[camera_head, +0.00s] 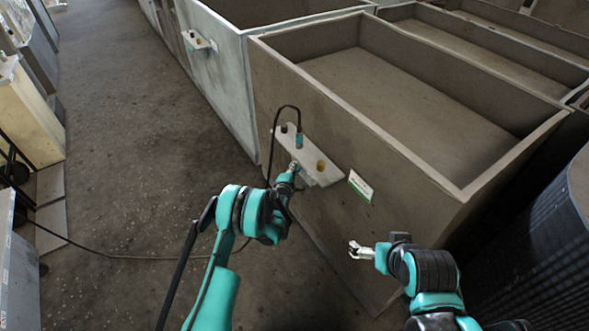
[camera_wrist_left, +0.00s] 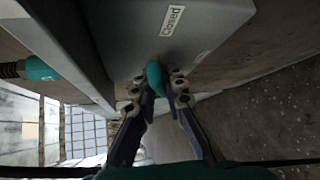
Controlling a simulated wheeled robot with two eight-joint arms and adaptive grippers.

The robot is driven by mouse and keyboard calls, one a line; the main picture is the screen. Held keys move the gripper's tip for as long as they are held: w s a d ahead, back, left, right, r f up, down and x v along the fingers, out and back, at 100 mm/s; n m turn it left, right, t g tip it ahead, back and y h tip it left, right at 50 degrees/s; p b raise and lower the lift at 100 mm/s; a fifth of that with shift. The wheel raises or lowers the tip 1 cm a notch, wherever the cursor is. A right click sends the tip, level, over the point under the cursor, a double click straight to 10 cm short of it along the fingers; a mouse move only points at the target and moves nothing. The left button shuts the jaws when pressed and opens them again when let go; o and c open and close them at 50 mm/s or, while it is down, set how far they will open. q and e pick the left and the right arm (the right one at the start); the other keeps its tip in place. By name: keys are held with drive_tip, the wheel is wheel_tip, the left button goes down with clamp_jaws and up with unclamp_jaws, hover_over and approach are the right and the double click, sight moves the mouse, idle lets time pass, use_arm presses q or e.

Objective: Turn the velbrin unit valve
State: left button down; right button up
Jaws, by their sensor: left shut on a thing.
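A pale valve unit (camera_head: 322,160) is fixed to the side wall of a large grey bin. It has a yellowish round knob (camera_head: 320,166) and a teal plug with a black cable (camera_head: 298,140). My left gripper (camera_head: 294,168) reaches the unit's near edge. In the left wrist view, the left fingers (camera_wrist_left: 159,84) are shut on a small teal valve handle (camera_wrist_left: 155,75) under the unit's grey face. A label reading "Closed" (camera_wrist_left: 172,20) shows upside down beside it. My right gripper (camera_head: 360,249) is open and empty, low in front of the bin wall.
The grey open-topped bin (camera_head: 330,120) fills the middle right, with similar bins behind it. A green-and-white label (camera_head: 360,186) is on its wall. A dark ribbed cylinder (camera_head: 560,240) stands at right. Open floor (camera_head: 130,150) lies left, crossed by a cable (camera_head: 130,256).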

use_arm(q)
drive_tip(key=shift+m+t, duration=0.7)
drive_tip(key=c, duration=1.6)
unclamp_jaws()
